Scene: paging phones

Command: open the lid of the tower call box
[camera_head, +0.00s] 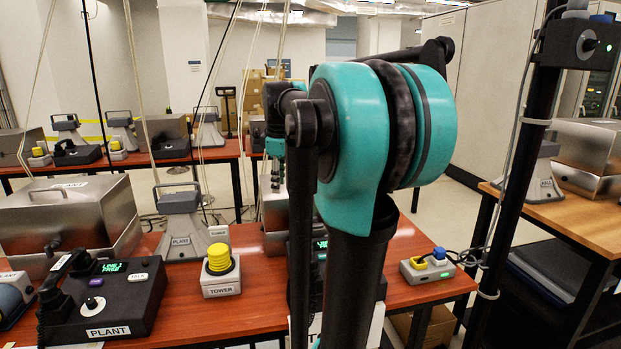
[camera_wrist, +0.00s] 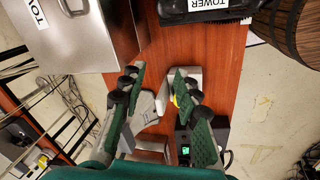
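The tower call box is a brushed-metal box (camera_wrist: 95,45) at the upper left of the wrist view. Its "TOW…" label is cut off by the picture edge, and a bar handle shows on it. Its lid looks shut. In the head view, a metal box (camera_head: 273,215) stands partly hidden behind my arm; it seems to be the same one. My gripper (camera_wrist: 158,72) is open and empty, its two green-padded fingers apart to the right of and below the box in the wrist view.
A yellow tower button (camera_head: 219,260), a plant phone (camera_head: 105,300) and a plant metal box (camera_head: 70,215) share the red-brown table. A black tower-labelled thing (camera_wrist: 200,12) and a wooden barrel (camera_wrist: 285,30) are beyond in the wrist view. A black post (camera_head: 510,150) stands at right.

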